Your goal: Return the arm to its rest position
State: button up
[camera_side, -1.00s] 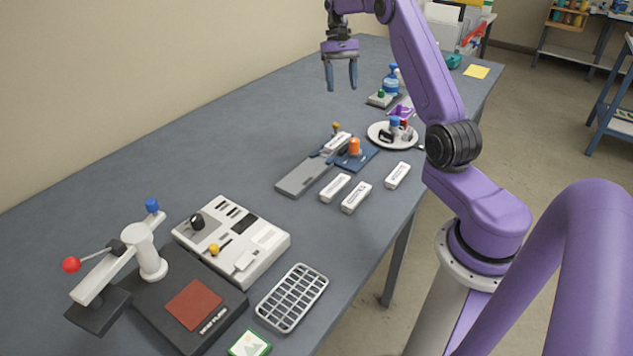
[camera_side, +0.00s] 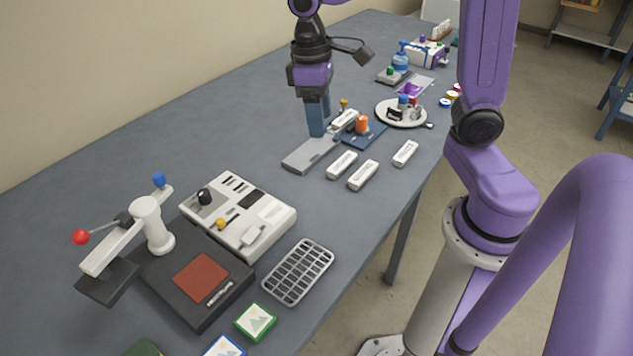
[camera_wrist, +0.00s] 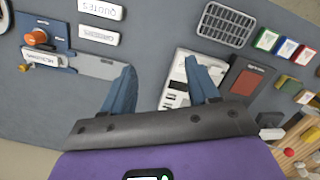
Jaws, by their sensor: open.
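My gripper (camera_side: 317,118) hangs fingers down over the far half of the grey table in the side view. Its blue fingers overlap the grey metal plate (camera_side: 311,154) in the picture; the height between them is hard to judge. In the wrist view my gripper (camera_wrist: 161,64) shows two blue fingers spread apart with nothing between them. The table (camera_side: 150,115) lies below, and the grey plate also shows in the wrist view (camera_wrist: 98,66).
A white control box (camera_side: 262,228), a lever press (camera_side: 153,228) and a wire rack (camera_side: 298,273) stand in the near half. Several white labelled blocks (camera_side: 363,175), an orange-knobbed blue fixture (camera_side: 362,125) and a round tray (camera_side: 383,118) lie farther right.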

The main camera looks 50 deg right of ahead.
jog(key=s+f+n, duration=0.1)
jog(key=s+n, duration=0.2)
jog(key=s, duration=0.5)
jog(key=s+f+n+t, duration=0.1)
jog(key=s+n, duration=0.3)
jog(key=s, duration=0.5)
jog(key=shift+s+a+f+y, duration=0.3)
jog(key=shift+a+f+y, duration=0.1)
jog(key=shift+f, duration=0.25)
